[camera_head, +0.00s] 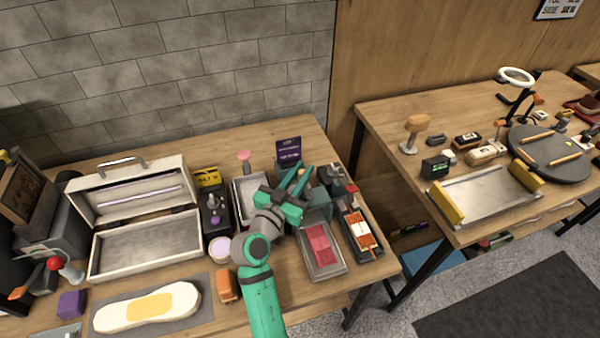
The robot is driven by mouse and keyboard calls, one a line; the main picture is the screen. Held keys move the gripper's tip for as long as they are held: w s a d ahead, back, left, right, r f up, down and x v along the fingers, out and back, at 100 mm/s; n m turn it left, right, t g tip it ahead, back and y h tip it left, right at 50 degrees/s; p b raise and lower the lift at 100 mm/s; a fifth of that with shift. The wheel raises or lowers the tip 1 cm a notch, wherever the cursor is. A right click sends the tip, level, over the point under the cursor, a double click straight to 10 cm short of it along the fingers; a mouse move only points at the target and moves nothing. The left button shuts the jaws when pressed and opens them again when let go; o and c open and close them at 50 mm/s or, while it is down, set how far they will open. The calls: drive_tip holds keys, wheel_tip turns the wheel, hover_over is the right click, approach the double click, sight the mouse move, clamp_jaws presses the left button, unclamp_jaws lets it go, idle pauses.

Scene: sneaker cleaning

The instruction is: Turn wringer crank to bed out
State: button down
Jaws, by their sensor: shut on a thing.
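My gripper (302,173) has teal fingers and points away toward the wall, above the back right of the left table. A small tan knob shows at its fingertips, and the gripper appears shut on it; this seems to be the wringer crank's handle, though the fingers hide most of it. The wringer (318,213) appears as a grey block just right of and below my gripper, partly covered by it. In front of the wringer is a grey metal tray (331,271) with a pink-red cloth (319,244) on it. The crank's exact angle cannot be told.
A metal basin (243,187) is left of my gripper. A purple card (288,150) stands behind. A dark tool with a red tip (351,188) and an orange-white brush block (357,228) are close on the right. An open case (140,245) is at left.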

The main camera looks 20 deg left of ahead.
drive_tip(key=shift+d+f, duration=0.1)
idle(0.4)
drive_tip(key=c, duration=1.6)
unclamp_jaws()
drive_tip(key=shift+w, duration=0.1)
drive_tip(key=shift+c, duration=0.2)
drive_tip(key=s+a, duration=0.2)
drive_tip(key=s, duration=0.8)
drive_tip(key=shift+s, duration=0.3)
drive_tip(key=shift+a, duration=0.15)
